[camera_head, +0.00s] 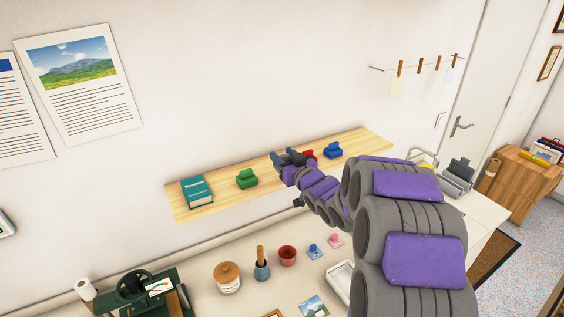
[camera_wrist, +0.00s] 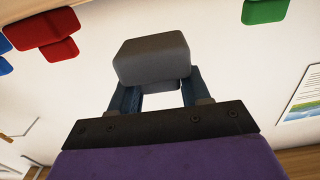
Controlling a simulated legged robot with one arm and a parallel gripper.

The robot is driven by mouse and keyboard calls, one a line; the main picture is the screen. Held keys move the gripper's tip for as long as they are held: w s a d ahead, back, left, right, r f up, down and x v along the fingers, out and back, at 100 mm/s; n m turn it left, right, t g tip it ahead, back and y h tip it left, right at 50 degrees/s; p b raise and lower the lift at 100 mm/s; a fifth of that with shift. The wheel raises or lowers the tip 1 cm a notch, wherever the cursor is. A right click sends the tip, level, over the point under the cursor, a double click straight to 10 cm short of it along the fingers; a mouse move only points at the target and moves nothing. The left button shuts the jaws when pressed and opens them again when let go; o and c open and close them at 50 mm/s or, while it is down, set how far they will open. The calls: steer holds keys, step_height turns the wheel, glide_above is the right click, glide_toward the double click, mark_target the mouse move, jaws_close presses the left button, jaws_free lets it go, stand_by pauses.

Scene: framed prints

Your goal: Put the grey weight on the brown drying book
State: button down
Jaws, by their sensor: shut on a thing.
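My gripper (camera_head: 280,159) is at the long wooden shelf, between the green and red weights. In the wrist view my gripper (camera_wrist: 155,95) is shut on the grey weight (camera_wrist: 152,58), a block with rounded edges and a narrower part between the fingers. In the head view the weight is hard to make out against my dark gripper. I cannot tell whether it touches the shelf. I cannot make out a brown drying book in either view.
The shelf (camera_head: 218,204) also bears a teal book (camera_head: 197,191), a green weight (camera_head: 246,179), a red weight (camera_head: 309,154) and a blue weight (camera_head: 333,150).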

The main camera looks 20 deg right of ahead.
steer(key=shift+w+d, duration=0.2)
steer(key=shift+w, duration=1)
steer(key=shift+w+f, duration=0.2)
steer(key=shift+w, duration=0.3)
steer(key=shift+f+b, duration=0.35)
steer(key=shift+f, duration=1.3)
steer(key=shift+f, duration=0.1)
steer(key=c, duration=0.5)
jaws_free()
steer(key=shift+s, duration=0.1)
steer(key=shift+s+d+p, duration=0.1)
steer(key=shift+s+d, duration=0.3)
steer(key=shift+s, duration=1.55)
steer(key=shift+s+d+p, duration=0.1)
steer(key=shift+s+d, duration=0.3)
steer(key=shift+s, duration=1.55)
steer(key=shift+s+d+p, duration=0.1)
steer(key=shift+s+d, duration=0.3)
steer(key=shift+s, duration=1.55)
